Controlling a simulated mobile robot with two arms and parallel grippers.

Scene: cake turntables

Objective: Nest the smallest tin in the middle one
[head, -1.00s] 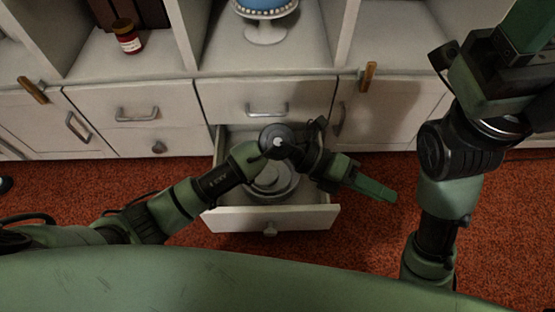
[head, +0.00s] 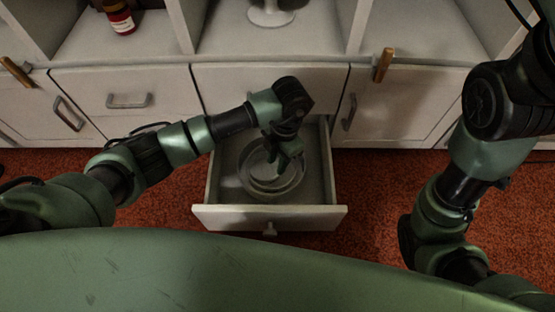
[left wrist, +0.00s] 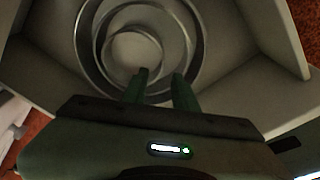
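Round grey metal tins stand one inside another in the open drawer. In the left wrist view I see a large outer rim (left wrist: 80,48), a second rim (left wrist: 190,38) within it, and a small round shape (left wrist: 130,52) innermost, off-centre to the left. The small shape looks like the smallest tin; its seating depth is unclear. The tins (head: 248,181) also show in the head view, partly covered by my left gripper (head: 286,172). That gripper points down over their right side. My right gripper is out of view.
The drawer (head: 240,216) is pulled out from a white cabinet, its walls close around the tins. A cake stand (head: 271,14) and a red jar (head: 120,18) are on the shelf above. Wooden-handled items (head: 383,65) lie at the counter edge. Red carpet is clear around the drawer.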

